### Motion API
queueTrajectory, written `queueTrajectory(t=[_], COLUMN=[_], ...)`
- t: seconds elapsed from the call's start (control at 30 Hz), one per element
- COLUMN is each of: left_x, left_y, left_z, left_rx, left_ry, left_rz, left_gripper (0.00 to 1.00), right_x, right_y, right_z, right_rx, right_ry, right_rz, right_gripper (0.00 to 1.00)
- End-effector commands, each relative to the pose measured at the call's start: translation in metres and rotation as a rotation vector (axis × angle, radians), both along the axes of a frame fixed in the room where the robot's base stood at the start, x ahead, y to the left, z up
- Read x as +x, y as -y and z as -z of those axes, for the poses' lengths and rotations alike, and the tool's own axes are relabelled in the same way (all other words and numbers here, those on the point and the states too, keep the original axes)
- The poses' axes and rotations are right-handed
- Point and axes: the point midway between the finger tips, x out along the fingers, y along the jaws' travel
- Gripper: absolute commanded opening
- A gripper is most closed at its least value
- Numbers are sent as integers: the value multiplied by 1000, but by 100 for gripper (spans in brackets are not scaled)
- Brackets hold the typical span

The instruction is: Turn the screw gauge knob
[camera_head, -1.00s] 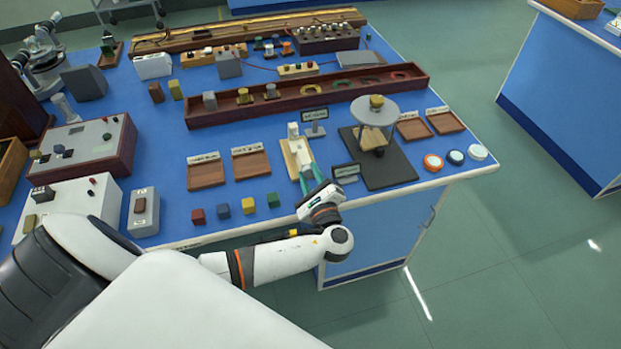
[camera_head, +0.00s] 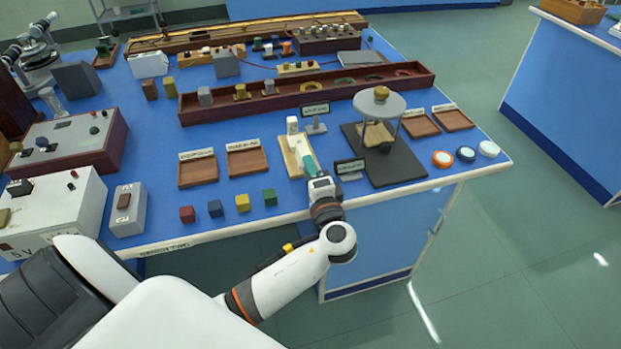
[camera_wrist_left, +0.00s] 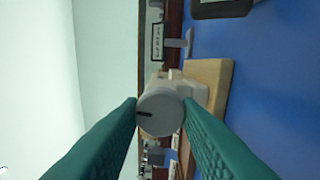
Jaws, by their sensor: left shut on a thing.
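The screw gauge (camera_head: 292,127) has a pale upright part and lies on a small wooden base (camera_head: 286,160) near the front edge of the blue bench. My left gripper (camera_head: 308,163) reaches it from the front, with teal fingers. In the left wrist view, the pale round knob (camera_wrist_left: 160,116) sits between the two fingertips, which are shut on its sides. The knob's end face points at the camera and bears a short dark line at its left. The wooden base (camera_wrist_left: 208,85) shows behind it. My right gripper is not in view.
A black stand with a round grey disc (camera_head: 380,103) is right of the gauge, with a small dark sign (camera_head: 349,166) between. Brown trays (camera_head: 247,162) lie to the left. Several coloured cubes (camera_head: 242,202) line the front edge. The floor at right is clear.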

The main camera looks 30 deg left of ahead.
Motion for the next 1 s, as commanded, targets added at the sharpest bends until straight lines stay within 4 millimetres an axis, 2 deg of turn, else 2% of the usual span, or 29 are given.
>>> queueTrajectory(t=[0.03, 0.3, 0.87, 0.9, 1.0], left_x=[-1, -1, -1, -1, 0], left_y=[1, 1, 1, 1, 1], left_z=[6, 4, 3, 3, 3], left_rx=[-23, -90, -112, -112, -111], left_ry=[18, 98, 120, 120, 121], left_rz=[-2, -1, 0, 0, 0], left_gripper=[8, 8, 8, 32, 48], right_x=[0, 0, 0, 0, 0], right_y=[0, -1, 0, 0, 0], right_z=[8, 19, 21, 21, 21], right_rx=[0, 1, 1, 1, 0], right_ry=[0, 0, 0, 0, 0], right_rz=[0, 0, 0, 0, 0], right_gripper=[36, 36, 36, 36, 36])
